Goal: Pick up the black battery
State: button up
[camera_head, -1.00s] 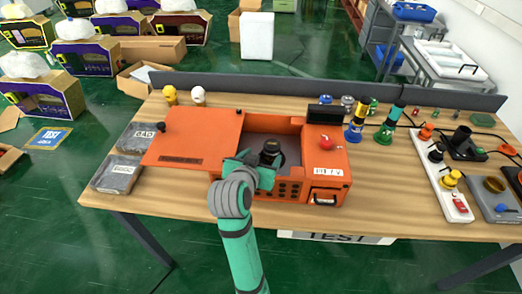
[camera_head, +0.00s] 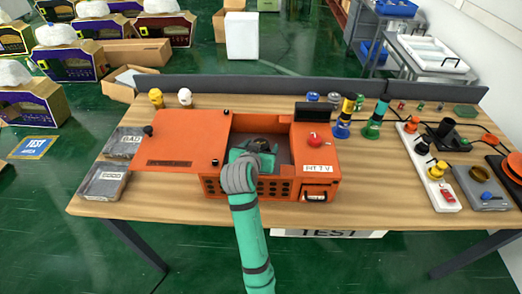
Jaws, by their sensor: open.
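An orange box (camera_head: 215,184) stands on the wooden table, its lid (camera_head: 180,139) swung out to the left. Its grey compartment (camera_head: 283,150) is exposed. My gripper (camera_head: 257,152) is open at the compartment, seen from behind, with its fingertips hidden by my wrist. A dark rounded shape (camera_head: 259,145) shows just beyond my wrist inside the compartment. I cannot tell for sure that it is the black battery, nor whether my fingers touch it.
A red button (camera_head: 313,140) and a black block (camera_head: 314,112) are on the box's right part. Yellow-blue (camera_head: 345,117) and green (camera_head: 375,120) cylinders stand behind right. Two grey slabs (camera_head: 104,181) lie left. A white strip (camera_head: 433,177) with plugs lies right. The front table edge is clear.

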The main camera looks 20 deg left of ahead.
jog(key=shift+r, duration=0.1)
jog(key=c, duration=1.4)
